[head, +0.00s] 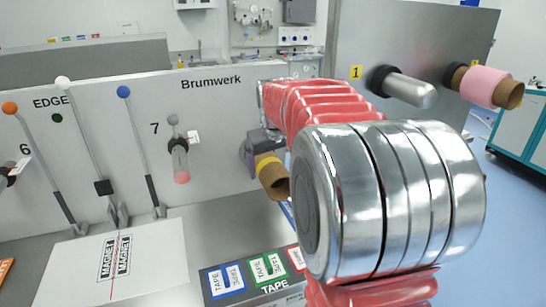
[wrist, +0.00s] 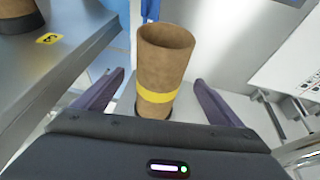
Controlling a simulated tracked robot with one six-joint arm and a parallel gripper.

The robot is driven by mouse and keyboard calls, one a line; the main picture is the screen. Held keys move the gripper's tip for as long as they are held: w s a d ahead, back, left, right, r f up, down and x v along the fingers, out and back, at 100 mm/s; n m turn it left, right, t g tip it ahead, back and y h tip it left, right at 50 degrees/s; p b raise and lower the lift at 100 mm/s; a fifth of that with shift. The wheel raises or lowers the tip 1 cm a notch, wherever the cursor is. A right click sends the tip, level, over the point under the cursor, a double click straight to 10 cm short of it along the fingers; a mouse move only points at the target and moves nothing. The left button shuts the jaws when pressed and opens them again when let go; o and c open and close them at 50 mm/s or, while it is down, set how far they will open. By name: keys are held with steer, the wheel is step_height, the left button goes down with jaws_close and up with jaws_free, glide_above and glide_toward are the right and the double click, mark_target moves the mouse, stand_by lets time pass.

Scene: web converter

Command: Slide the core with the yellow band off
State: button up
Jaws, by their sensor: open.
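The brown core with the yellow band (head: 273,179) sticks out near the middle of the head view, left of my arm. In the wrist view the same core (wrist: 165,60) stands between my jaws with its open end up. The yellow band (wrist: 157,95) circles its lower part. My gripper (wrist: 160,80) is open, one finger on each side of the core, with visible gaps. In the head view only a bit of my gripper (head: 250,155) shows beside the core; my arm hides the rest. What the core sits on is hidden.
A bare metal spindle (head: 408,90) by label 1 and a pink roll on a brown core (head: 487,87) are on the right panel. Several levers, including the blue-knobbed one (head: 124,92), stand at left. A white box (head: 85,265) and tape box (head: 255,275) lie below.

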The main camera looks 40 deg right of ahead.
steer(key=shift+x, duration=3)
steer(key=c, duration=1.5)
